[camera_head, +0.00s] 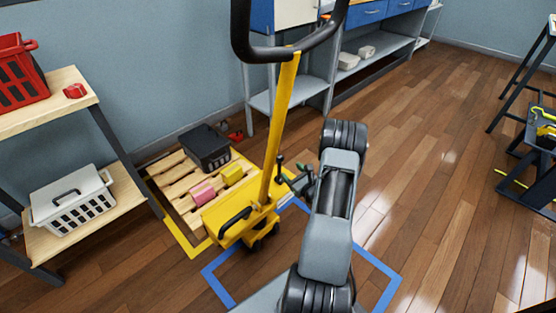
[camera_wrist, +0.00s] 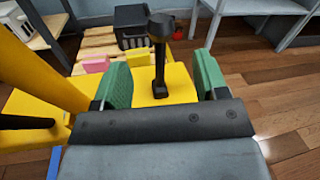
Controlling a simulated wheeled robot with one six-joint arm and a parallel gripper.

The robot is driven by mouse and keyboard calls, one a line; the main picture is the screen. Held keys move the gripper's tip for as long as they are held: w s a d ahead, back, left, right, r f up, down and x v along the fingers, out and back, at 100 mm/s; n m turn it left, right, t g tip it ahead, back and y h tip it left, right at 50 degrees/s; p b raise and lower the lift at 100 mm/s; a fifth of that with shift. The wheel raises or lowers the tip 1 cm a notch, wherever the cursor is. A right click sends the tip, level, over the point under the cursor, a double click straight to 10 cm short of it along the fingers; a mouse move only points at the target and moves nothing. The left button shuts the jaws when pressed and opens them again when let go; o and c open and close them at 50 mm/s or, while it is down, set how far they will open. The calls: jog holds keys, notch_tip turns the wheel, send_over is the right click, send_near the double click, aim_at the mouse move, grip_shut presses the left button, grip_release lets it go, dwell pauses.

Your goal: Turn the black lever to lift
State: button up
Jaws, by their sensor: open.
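The black lever (camera_wrist: 160,55) stands upright on the yellow pallet jack (camera_wrist: 180,85) in the wrist view. In the head view the lever (camera_head: 279,168) is small, beside the base of the yellow tiller post (camera_head: 281,110). My gripper (camera_wrist: 161,80) is open, with a green finger pad on each side of the lever in the wrist view. There are gaps between the lever and both pads, and I cannot tell its exact depth between them. In the head view my gripper (camera_head: 303,180) is partly hidden by my arm.
The black loop handle (camera_head: 290,50) rises above the jack. A wooden shelf (camera_head: 100,205) stands left. Open floor lies right.

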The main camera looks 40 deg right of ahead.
aim_at(282, 161)
jog(key=w+b, duration=0.2)
jog(key=w, duration=0.7)
jog(key=shift+w+d, duration=0.1)
jog(key=shift+w, duration=0.05)
